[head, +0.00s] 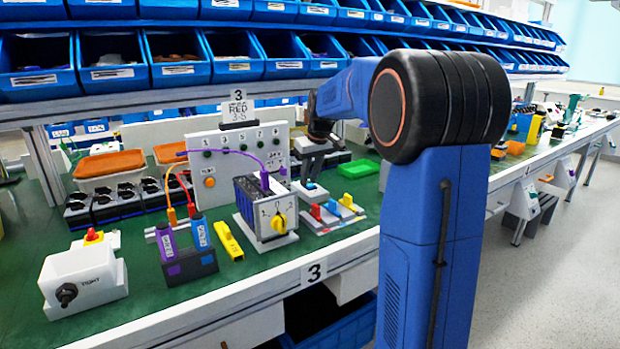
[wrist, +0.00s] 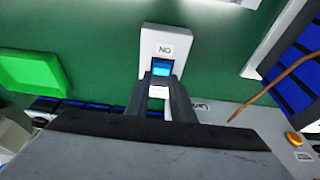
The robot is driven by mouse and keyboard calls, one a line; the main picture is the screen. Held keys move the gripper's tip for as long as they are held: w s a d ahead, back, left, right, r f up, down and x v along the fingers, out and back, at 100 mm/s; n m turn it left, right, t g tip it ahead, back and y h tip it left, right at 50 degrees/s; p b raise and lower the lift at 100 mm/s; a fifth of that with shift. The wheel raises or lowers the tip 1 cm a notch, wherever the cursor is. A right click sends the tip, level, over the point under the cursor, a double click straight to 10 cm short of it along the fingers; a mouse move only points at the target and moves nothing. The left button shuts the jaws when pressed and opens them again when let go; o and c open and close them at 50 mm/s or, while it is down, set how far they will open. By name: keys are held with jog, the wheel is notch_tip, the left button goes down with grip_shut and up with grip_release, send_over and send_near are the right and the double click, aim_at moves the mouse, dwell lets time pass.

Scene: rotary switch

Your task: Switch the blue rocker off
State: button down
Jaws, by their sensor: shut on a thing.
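The blue rocker (wrist: 161,69) sits on a small white switch box (wrist: 153,42) with an ON label at its far end in the wrist view. In the head view the blue rocker (head: 310,186) shows on its white box, just under my gripper. My gripper (wrist: 162,78) points down at the box, its dark fingertips on either side of the near end of the rocker and shut on it. The fingers hide part of the rocker and the near end of the box. How far the rocker is tilted is hard to tell.
A panel with red, blue and yellow switches (head: 332,208) stands just in front of the box. A grey box with a yellow knob (head: 279,222) is to the left, and a green tray (head: 359,169) to the right. A white upright panel (head: 211,150) stands behind.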

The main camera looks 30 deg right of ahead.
aim_at(311, 185)
jog(key=shift+w+g, duration=0.4)
jog(key=shift+g, duration=0.8)
jog(key=c, duration=1.5)
grip_release()
jog(key=shift+r, duration=0.1)
jog(key=r, duration=0.5)
jog(key=s+r, duration=0.1)
jog(key=r, duration=1.1)
jog(key=shift+s, duration=0.35)
